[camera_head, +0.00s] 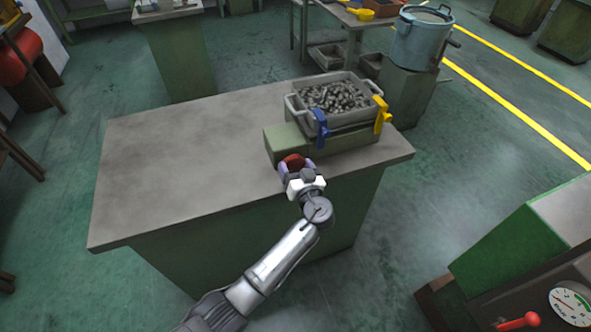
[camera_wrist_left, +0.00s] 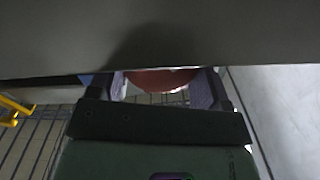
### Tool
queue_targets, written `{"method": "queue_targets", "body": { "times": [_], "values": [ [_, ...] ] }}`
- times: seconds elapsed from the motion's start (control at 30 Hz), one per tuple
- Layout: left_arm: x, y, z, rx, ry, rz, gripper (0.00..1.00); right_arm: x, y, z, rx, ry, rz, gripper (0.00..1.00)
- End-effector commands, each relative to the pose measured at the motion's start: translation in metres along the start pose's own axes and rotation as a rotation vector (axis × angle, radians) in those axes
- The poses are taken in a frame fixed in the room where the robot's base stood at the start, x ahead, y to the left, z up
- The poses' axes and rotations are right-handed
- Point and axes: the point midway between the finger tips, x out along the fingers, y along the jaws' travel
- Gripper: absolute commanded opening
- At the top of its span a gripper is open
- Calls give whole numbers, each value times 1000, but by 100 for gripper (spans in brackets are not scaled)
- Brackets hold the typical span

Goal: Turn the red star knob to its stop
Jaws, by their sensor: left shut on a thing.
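The red star knob (camera_head: 293,161) sits at the front left end of a green machine block (camera_head: 286,141) on the grey-topped bench. My left gripper (camera_head: 297,168) reaches it from the front and is shut on it, with the fingers on either side. In the left wrist view the knob (camera_wrist_left: 162,79) shows as a dark red curve between the two fingers (camera_wrist_left: 165,92), its upper part hidden behind a grey surface. How far the knob is turned cannot be told. My right gripper is not in view.
A grey bin (camera_head: 338,97) of small metal parts stands on the block, with a blue clamp (camera_head: 321,128) and a yellow clamp (camera_head: 382,115) at its front. The bench top (camera_head: 180,160) is bare on the left. A green machine with a gauge (camera_head: 571,304) stands at lower right.

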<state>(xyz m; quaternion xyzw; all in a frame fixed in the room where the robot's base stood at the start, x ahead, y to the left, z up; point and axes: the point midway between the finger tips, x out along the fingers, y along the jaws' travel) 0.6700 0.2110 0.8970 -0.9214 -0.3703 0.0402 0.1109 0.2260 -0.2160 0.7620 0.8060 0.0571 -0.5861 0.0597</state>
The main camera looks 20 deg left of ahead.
Motion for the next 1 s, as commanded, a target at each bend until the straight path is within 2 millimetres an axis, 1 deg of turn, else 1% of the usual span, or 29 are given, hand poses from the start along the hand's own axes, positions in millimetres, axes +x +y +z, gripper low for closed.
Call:
{"method": "queue_targets", "body": {
  "times": [0.17, 0.5, 0.53, 0.6, 0.77, 1.0],
  "values": [
    [0, 0, 0, 87, 1, 0, 48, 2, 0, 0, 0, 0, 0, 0],
    [0, 0, 0, 96, 1, 0, 48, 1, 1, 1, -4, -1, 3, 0],
    [0, 0, 0, 96, 1, 0, 74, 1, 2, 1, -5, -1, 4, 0],
    [0, 0, 0, 96, 1, 0, 81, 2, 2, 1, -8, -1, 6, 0],
    [0, 0, 0, 95, 2, 0, 96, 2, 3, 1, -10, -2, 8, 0],
    [-1, 0, 0, 95, 2, 0, 97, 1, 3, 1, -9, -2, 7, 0]
  ]
}}
